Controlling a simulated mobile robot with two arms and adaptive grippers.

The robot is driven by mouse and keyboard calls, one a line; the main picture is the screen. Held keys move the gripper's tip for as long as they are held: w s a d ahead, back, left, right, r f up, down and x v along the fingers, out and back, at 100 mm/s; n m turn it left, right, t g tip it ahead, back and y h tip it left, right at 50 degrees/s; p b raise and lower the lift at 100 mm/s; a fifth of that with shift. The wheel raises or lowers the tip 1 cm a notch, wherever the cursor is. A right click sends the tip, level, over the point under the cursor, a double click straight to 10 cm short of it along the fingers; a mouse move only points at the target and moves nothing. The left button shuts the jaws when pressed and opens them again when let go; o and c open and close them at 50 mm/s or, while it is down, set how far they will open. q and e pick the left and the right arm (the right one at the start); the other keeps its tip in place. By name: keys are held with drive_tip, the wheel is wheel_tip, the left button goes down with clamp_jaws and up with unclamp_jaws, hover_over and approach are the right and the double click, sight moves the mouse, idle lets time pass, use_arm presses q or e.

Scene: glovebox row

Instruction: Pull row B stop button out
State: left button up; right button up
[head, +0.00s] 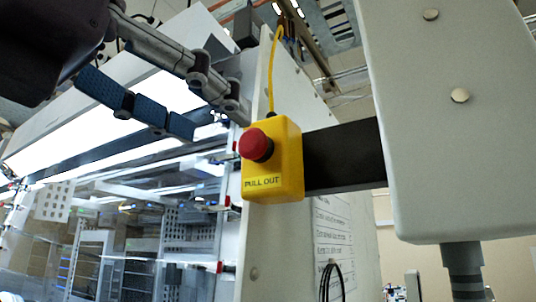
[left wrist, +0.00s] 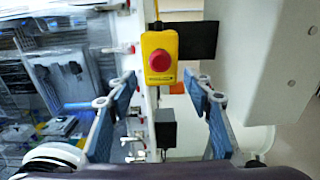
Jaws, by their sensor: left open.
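The stop button is a red mushroom head (head: 256,145) on a yellow box (head: 289,160) with a "PULL OUT" label, at the centre of the head view. In the left wrist view the red button (left wrist: 159,61) and its yellow box (left wrist: 148,43) are at the top middle. My left gripper (head: 215,117) is open and empty, up and left of the button in the head view. In the left wrist view its fingers (left wrist: 160,79) are spread at either side just below the box, apart from the button. My right gripper is in neither view.
A black bar (head: 342,155) joins the box's right side to a large pale housing (head: 450,120). A yellow cable (head: 271,70) rises from the box. A lit glass-fronted cabinet (head: 130,200) stands left. A dark small box (left wrist: 165,128) shows below the button box.

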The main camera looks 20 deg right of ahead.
sight(248, 141)
use_arm(q)
drive_tip(key=x, duration=0.1)
drive_tip(key=p+x, duration=0.2)
drive_tip(key=x, duration=0.1)
drive_tip(key=shift+r, duration=0.25)
drive_tip(key=p+x, duration=0.1)
drive_tip(key=x, duration=0.1)
drive_tip(key=shift+w+d+f, duration=0.1)
drive_tip(key=shift+w+d, duration=0.1)
drive_tip(key=shift+d, duration=0.05)
drive_tip(key=shift+w+d, duration=0.15)
drive_tip(key=shift+d, duration=0.1)
drive_tip(key=shift+f, duration=0.1)
drive_tip(key=shift+a, duration=0.15)
clamp_jaws()
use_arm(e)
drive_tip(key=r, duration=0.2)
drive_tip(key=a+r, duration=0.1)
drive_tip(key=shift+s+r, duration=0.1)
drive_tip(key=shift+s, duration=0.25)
